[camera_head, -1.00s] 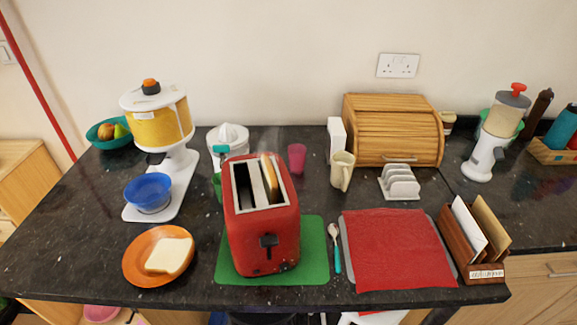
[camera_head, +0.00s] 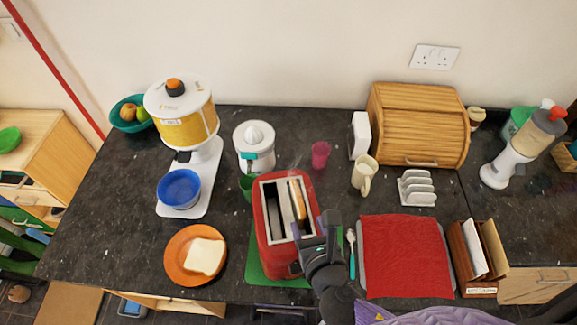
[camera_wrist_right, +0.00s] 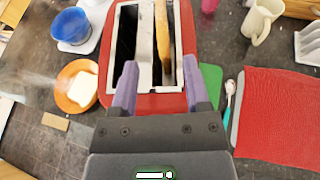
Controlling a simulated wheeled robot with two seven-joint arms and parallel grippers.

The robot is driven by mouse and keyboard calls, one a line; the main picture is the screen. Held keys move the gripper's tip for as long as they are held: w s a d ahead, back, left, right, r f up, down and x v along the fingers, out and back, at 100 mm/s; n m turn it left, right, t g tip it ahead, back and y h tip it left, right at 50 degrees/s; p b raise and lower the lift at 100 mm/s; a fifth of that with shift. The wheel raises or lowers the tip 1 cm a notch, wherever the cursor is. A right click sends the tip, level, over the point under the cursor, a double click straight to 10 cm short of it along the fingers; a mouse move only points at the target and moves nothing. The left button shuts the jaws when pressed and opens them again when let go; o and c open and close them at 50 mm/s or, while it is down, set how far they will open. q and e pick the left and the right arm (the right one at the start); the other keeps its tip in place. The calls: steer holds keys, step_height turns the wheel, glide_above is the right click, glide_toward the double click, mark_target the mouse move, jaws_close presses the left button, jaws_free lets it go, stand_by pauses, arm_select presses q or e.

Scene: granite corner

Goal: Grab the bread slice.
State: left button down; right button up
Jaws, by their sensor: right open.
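A toasted bread slice (camera_head: 297,199) stands upright in the right slot of the red toaster (camera_head: 262,217), its top edge showing. It also shows in the right wrist view (camera_wrist_right: 163,35). A second, pale bread slice (camera_head: 204,256) lies flat on an orange plate (camera_head: 178,271) left of the toaster. My right gripper (camera_head: 319,226) is open over the toaster's front right part. In the right wrist view its two fingers (camera_wrist_right: 160,85) are apart, with the near part of the toaster between and beyond them. The toasted slice's lower part is hidden in the slot. My left gripper is not in view.
The toaster stands on a green mat (camera_head: 257,270). A spoon (camera_head: 351,255) and a red cloth (camera_head: 403,255) lie to its right. A mug (camera_head: 362,174), pink cup (camera_head: 320,154) and white juicer (camera_head: 253,143) stand behind. Dark counter is free between plate and blue bowl (camera_head: 179,188).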

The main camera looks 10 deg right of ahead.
mark_target(301, 204)
steer(key=shift+w, duration=0.75)
steer(key=shift+x, duration=1.15)
steer(key=b+x, duration=0.1)
steer(key=x, duration=0.4)
steer(key=shift+w+d, duration=0.1)
steer(key=shift+d, duration=0.05)
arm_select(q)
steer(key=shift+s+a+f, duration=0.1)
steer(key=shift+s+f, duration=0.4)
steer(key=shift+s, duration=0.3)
arm_select(e)
steer(key=shift+c, duration=0.3)
jaws_close()
